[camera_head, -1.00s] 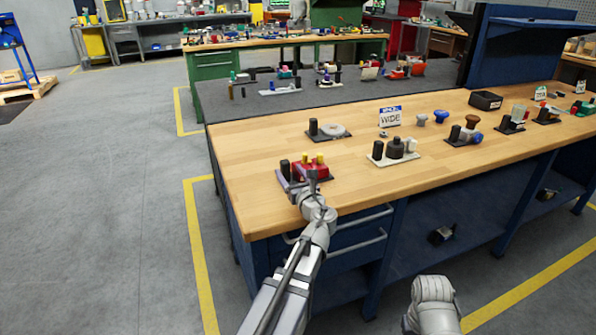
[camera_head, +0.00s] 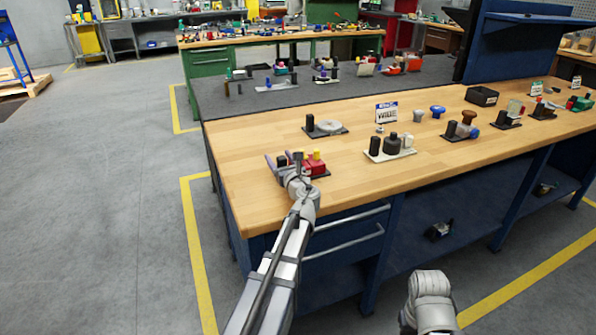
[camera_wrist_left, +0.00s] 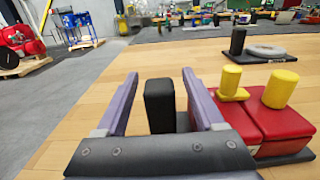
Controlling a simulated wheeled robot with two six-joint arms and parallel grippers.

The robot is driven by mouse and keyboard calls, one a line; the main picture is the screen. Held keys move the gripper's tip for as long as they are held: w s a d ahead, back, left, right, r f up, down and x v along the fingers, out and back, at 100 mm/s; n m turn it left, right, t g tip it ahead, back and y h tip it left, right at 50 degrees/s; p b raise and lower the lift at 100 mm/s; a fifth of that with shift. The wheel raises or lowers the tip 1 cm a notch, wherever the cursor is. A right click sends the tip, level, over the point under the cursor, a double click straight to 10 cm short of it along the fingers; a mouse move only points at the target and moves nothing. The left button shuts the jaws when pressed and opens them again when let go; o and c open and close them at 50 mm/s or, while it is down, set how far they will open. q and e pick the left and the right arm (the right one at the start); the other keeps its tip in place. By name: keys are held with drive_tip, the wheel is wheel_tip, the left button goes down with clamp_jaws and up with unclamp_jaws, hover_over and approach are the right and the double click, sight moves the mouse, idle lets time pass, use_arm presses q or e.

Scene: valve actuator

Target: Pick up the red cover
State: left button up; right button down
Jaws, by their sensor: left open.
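The red cover (camera_head: 318,168) is a red block with yellow knobs on a dark base near the left front edge of the wooden bench, partly hidden behind my left gripper (camera_head: 284,160). In the left wrist view, the red cover (camera_wrist_left: 282,124) lies to the right, outside the fingers, with two yellow cylinders on top. My left gripper (camera_wrist_left: 158,76) is open. A black upright post (camera_wrist_left: 160,104) appears between its purple fingers; I cannot tell whether they touch it. My right gripper is not in view.
A grey disc with a black post (camera_head: 328,127) sits behind. A pale base with dark cylinders (camera_head: 391,148) stands to the right, near a "WIDE" sign (camera_head: 386,112). Further parts and a black bin (camera_head: 481,96) lie farther right. Bare wood (camera_head: 245,140) shows at left.

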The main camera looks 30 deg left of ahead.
use_arm(q)
drive_tip(key=shift+w+a, duration=0.3)
clamp_jaws()
idle(0.4)
